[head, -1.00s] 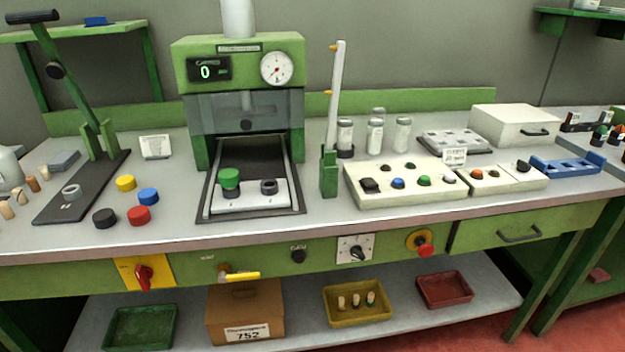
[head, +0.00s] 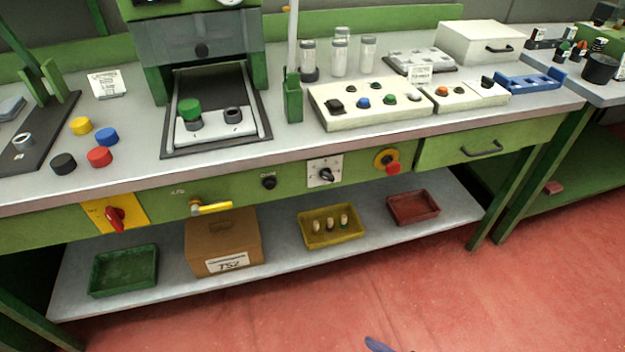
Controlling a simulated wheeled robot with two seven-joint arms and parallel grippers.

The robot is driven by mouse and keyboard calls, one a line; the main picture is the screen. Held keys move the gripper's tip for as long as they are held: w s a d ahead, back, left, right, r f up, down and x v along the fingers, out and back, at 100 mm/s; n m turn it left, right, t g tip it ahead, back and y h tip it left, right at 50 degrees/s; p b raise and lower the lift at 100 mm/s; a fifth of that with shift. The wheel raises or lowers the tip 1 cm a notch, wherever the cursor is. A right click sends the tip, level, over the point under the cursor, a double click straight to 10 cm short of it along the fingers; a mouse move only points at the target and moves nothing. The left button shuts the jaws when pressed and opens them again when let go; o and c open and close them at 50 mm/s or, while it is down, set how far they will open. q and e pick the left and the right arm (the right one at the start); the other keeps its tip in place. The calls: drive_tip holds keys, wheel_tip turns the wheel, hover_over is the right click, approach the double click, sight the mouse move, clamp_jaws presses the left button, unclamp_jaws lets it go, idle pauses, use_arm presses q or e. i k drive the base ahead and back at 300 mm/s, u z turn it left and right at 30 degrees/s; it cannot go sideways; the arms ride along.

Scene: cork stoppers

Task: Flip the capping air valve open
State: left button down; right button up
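A valve with a yellow lever handle (head: 212,208) sits on the green front panel under the bench top, left of the middle. Its lever lies nearly level and points right from a brass-coloured body. A small label is above it, too small to read. Neither of my grippers can be made out in the head view, and nothing touches the valve. A small blue shape (head: 378,345) shows at the bottom edge; I cannot tell what it is.
A red rotary switch on a yellow plate (head: 115,214) is left of the valve. Right of it are a black knob (head: 268,182), a selector switch (head: 325,173) and a red button (head: 392,168). A cardboard box (head: 224,243) stands on the shelf below. The red floor in front is clear.

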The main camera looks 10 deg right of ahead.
sight(197, 210)
drive_tip(key=k, duration=1.25)
drive_tip(key=z, duration=0.75)
drive_tip(key=i, duration=1.35)
drive_tip(key=u, duration=0.35)
